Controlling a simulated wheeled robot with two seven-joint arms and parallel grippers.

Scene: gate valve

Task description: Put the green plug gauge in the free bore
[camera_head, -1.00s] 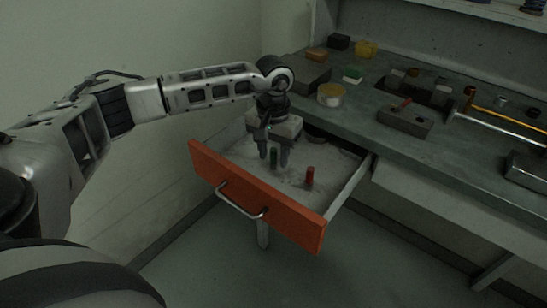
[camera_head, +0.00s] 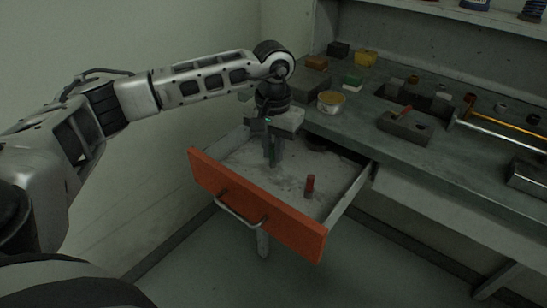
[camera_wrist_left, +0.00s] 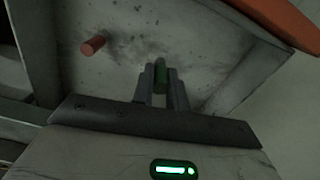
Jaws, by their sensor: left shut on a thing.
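The green plug gauge (camera_head: 275,154) is upright between the fingers of my left gripper (camera_head: 272,158), over the open drawer. In the left wrist view the gauge (camera_wrist_left: 160,71) shows between the two fingertips (camera_wrist_left: 161,76), and the gripper is shut on it. I cannot tell whether its lower end touches the drawer floor. A grey block (camera_head: 392,124) on the bench holds a red-brown pin (camera_head: 405,111) and has a dark, empty-looking bore (camera_head: 421,127) beside it. My right gripper is not in view.
A red plug gauge (camera_head: 310,186) stands in the drawer (camera_head: 345,205), and also shows in the left wrist view (camera_wrist_left: 93,44). The drawer has an orange front (camera_head: 290,228). A yellow-lidded tin (camera_head: 331,102), small blocks and a long metal rod (camera_head: 500,136) are on the bench.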

